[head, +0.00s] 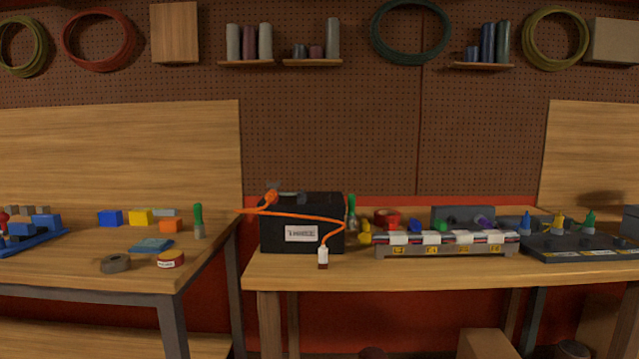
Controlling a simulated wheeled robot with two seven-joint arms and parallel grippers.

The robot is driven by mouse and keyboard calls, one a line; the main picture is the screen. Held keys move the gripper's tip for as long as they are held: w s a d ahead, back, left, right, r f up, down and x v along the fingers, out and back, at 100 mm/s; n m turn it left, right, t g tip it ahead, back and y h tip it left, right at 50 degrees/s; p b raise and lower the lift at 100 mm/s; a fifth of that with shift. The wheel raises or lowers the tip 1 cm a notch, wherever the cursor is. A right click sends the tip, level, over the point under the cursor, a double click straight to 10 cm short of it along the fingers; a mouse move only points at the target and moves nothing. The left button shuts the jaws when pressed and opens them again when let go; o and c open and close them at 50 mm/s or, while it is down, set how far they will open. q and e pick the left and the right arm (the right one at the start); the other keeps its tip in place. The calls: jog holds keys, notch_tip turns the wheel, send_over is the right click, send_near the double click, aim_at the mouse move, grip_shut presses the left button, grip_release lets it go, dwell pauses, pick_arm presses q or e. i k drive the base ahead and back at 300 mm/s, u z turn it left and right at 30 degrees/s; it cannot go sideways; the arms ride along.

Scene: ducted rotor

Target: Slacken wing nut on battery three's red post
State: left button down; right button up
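A black battery (270,235) stands near the left end of the right bench. Its white label (300,233) seems to read "THREE", though the print is small. An orange fitting (270,197) sits on its top left, with grey metal parts beside it. An orange cable (310,217) runs across the battery's front to a white-and-dark end piece (323,256) at the bench's front edge. I cannot make out a wing nut or a red post clearly at this size. Neither of my grippers is in view.
On the right bench (450,269), a long labelled rack (445,250) and a dark tray (580,247) with coloured-tipped bottles stand right of the battery. Red tape (387,218) and a yellow item (365,232) lie between. The left bench (60,272) holds blocks and tape rolls. A gap separates the benches.

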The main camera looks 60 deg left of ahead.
aim_at(272, 186)
jog(key=k, duration=0.75)
jog(key=u, duration=1.15)
jog(key=i, duration=0.5)
jog(key=z, duration=0.05)
